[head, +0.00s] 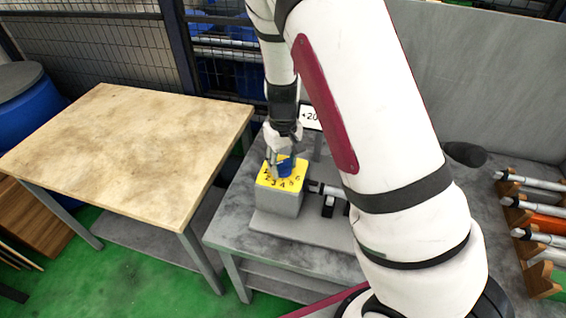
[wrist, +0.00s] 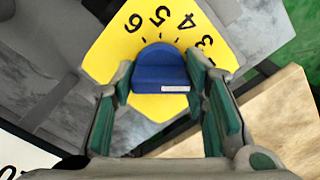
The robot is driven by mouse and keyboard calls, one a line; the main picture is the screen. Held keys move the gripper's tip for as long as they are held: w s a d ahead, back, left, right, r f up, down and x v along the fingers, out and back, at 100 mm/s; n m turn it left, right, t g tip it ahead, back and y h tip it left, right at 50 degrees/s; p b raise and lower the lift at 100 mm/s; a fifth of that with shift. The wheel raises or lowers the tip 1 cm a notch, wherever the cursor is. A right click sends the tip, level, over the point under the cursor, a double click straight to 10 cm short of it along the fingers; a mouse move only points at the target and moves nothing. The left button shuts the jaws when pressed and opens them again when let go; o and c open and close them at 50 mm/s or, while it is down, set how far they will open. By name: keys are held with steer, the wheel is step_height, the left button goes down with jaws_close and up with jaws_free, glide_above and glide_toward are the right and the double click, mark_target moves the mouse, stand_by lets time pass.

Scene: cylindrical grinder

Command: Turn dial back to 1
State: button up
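The dial is a blue knob (wrist: 160,68) on a yellow plate (wrist: 115,57) with black numbers around it. A white mark sits on the knob's near face in the wrist view. The 3, 4, 5 and 6 show there; the 1 cannot be made out. In the head view the blue knob (head: 286,166) is partly behind my gripper (head: 277,166), and the yellow plate (head: 268,182) tops a grey box. My gripper points down at the dial. In the wrist view its fingers (wrist: 160,75) lie on both sides of the knob, with no clear gap.
The grey box stands on a grey machine table (head: 230,215). A wooden-topped table (head: 130,140) is to the left. A rack with several shafts (head: 535,215) is at the right. A small sign (head: 311,117) stands behind the dial. My arm hides much of the machine.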

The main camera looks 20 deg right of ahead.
mark_target(283, 161)
steer(key=shift+m, duration=0.4)
steer(key=shift+m+p, duration=0.35)
steer(key=shift+m, duration=2.15)
steer(key=o, duration=1.1)
steer(key=shift+r, duration=0.1)
step_height(283, 161, up, 12)
steer(key=shift+f, duration=0.1)
